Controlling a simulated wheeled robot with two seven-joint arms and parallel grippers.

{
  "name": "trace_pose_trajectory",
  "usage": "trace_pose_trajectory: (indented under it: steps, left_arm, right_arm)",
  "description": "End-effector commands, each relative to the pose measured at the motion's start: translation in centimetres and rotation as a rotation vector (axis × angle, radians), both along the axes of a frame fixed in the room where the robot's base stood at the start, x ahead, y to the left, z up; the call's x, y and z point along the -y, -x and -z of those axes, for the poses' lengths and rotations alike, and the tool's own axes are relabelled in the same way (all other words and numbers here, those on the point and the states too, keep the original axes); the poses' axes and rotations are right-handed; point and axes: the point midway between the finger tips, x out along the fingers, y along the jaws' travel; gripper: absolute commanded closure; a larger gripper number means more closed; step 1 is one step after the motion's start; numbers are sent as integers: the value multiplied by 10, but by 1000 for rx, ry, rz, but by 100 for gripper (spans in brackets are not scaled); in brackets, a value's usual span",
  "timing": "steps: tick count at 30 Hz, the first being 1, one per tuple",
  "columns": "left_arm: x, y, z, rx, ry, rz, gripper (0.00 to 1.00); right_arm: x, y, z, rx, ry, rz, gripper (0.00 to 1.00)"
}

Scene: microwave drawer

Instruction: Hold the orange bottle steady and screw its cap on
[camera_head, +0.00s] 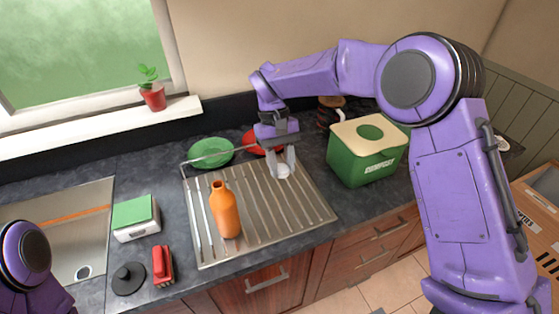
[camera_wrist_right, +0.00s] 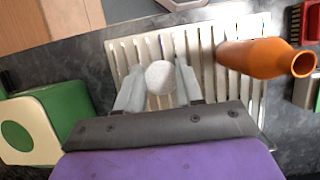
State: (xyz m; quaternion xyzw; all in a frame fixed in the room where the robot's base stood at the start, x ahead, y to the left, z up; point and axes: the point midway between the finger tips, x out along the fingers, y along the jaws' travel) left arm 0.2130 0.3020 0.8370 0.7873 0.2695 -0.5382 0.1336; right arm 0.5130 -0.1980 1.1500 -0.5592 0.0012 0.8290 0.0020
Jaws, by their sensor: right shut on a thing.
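The orange bottle (camera_head: 225,210) stands upright and uncapped on the ribbed metal drainboard. In the right wrist view the bottle (camera_wrist_right: 255,58) shows its open mouth. My right gripper (camera_head: 283,168) is over the drainboard, to the right of the bottle and apart from it. It is shut on a round whitish cap (camera_wrist_right: 160,77), which also shows low between the fingers in the head view (camera_head: 283,171). My left arm shows only at the lower left edge of the head view, and its gripper is out of sight.
The drainboard (camera_head: 262,210) has free room around the bottle. A green compost bin (camera_head: 365,155) stands right of it. Green (camera_head: 211,152) and red plates lie behind.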

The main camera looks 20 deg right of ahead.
Motion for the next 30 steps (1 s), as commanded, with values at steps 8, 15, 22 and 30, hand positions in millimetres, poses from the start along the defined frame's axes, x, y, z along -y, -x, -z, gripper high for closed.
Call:
trace_pose_trajectory:
  steps: [8,15,22,30]
  left_arm:
    - [0,-2,3,-1,0,1,100]
    - [0,-2,3,-1,0,1,100]
    - [0,-2,3,-1,0,1,100]
    - [0,-2,4,-1,0,1,100]
  right_arm:
    - [-61,-7,-16,-1,4,-191,91]
    - [-141,-3,-61,0,12,-812,91]
    - [-164,-1,-89,-2,12,-1305,91]
    - [-160,-1,-91,-3,13,-1452,91]
